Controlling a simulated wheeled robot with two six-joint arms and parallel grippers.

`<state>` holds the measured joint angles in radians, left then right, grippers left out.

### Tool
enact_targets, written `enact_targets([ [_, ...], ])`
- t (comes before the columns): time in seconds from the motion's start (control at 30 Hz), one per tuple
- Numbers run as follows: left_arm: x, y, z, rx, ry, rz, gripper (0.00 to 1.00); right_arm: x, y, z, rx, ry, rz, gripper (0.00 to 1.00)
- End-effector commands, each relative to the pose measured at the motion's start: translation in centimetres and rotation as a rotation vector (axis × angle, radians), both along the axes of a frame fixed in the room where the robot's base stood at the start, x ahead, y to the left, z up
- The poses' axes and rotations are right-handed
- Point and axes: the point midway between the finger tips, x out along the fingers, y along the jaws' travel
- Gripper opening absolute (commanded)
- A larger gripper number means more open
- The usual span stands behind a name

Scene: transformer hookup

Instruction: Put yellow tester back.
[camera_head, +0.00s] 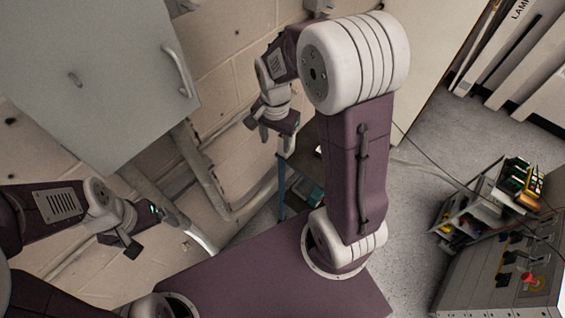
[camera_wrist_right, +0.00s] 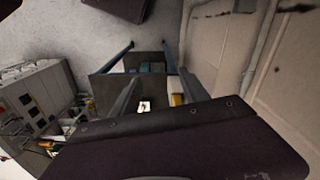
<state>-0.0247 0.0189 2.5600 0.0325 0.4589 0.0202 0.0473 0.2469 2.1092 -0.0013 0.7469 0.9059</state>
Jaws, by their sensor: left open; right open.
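I cannot make out the yellow tester for certain. A small yellow item (camera_wrist_right: 178,99) shows in the right wrist view, partly hidden by my right gripper. It is too small to name. My right gripper (camera_wrist_right: 158,75) is open with nothing between its fingers, above a blue-framed cart. In the head view it hangs near the wall (camera_head: 272,136), beyond my right arm. My left gripper (camera_head: 138,248) is open and empty at the left, below a grey wall cabinet.
The blue-framed cart (camera_head: 281,185) holds teal items (camera_head: 311,194) low down, partly behind my right arm. A grey control console (camera_head: 500,275) with a red button stands at right, beside a trolley with coloured items (camera_head: 522,182). The grey cabinet (camera_head: 95,70) and pipes line the wall.

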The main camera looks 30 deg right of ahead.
Motion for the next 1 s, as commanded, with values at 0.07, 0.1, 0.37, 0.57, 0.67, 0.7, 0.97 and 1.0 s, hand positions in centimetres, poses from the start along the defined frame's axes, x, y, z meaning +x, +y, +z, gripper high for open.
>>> enact_targets([
  [0.07,0.0,0.0,0.0,0.0,0.0,0.0,0.95,-3.2,1.2,-0.7,-0.008,-0.024,0.329,0.53],
  [0.1,0.0,0.0,0.0,0.0,0.0,0.0,0.95,-4.6,1.6,-1.1,-0.015,-0.035,0.476,0.53],
  [0.37,0.0,0.0,0.0,0.0,0.0,0.0,0.95,-8.6,2.4,-2.3,-0.05,-0.069,0.924,0.53],
  [0.57,0.0,0.0,0.0,0.0,0.0,0.0,0.95,-8.7,2.4,-2.3,-0.05,-0.067,0.93,0.53],
  [0.67,0.0,0.0,-1.2,0.0,0.0,0.0,0.95,-8.7,2.4,-3.5,-0.049,-0.067,0.929,0.53],
  [0.7,0.0,0.0,-2.3,0.0,0.0,0.0,0.95,-8.6,2.4,-4.6,-0.049,-0.067,0.929,0.53],
  [0.97,0.0,0.0,-4.0,0.0,0.0,0.0,0.95,-8.6,2.4,-6.4,-0.049,-0.067,0.927,0.53],
  [1.0,0.0,0.0,-4.0,0.0,0.0,0.0,0.95,-8.6,2.4,-6.4,-0.049,-0.067,0.927,0.53],
])
